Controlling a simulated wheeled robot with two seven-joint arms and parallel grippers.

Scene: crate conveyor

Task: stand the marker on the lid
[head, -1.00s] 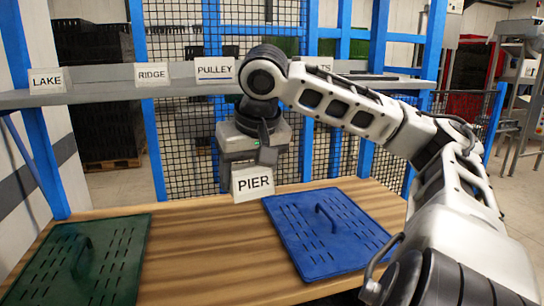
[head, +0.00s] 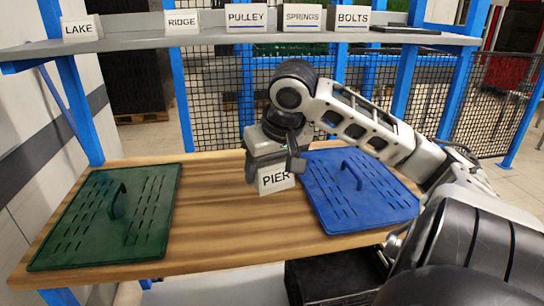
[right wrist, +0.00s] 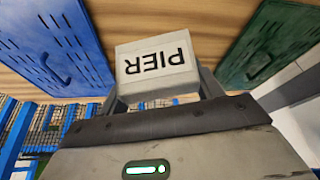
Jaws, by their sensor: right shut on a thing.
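The marker is a small whitish block lettered PIER (head: 276,179); it also shows upside down in the right wrist view (right wrist: 156,65). My right gripper (head: 277,165) is shut on it and holds it over the wooden table, beside the left edge of the blue lid (head: 345,205). Whether the marker touches the table cannot be told. The blue lid is slotted, with an arched handle. A green slotted lid (head: 90,235) with a similar handle lies at the table's left. My left gripper is out of view.
A grey shelf (head: 220,45) above the table's back carries several lettered blocks, LAKE (head: 82,31), RIDGE (head: 182,24) and PULLEY (head: 247,17) among them. Blue posts and mesh stand behind. A black crate (head: 325,282) is below the front edge. Bare wood lies between the lids.

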